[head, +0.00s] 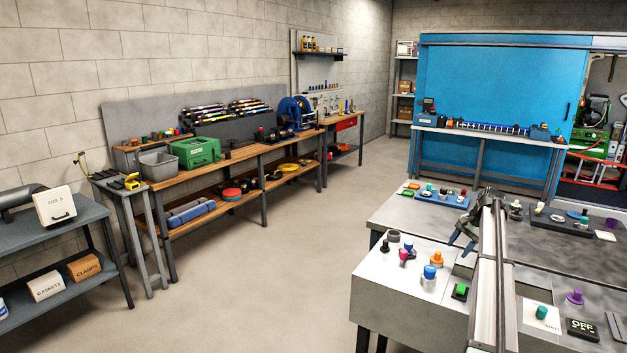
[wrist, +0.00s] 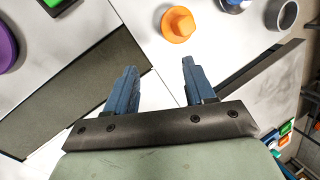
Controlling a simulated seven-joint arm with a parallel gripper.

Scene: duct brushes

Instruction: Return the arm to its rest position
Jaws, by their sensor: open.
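My gripper (head: 461,243) hangs over the near grey workbench (head: 385,292) in the head view, beside the long rail of my arm. In the wrist view my gripper (wrist: 159,70) shows two blue fingers spread apart with nothing between them. Beyond the fingertips, an orange knobbed piece (wrist: 177,25) stands on the white surface, clear of both fingers. The exact height of the gripper above the bench is hard to tell.
In the wrist view a grey ring (wrist: 283,14) lies at upper right. Open floor (head: 270,270) lies left.

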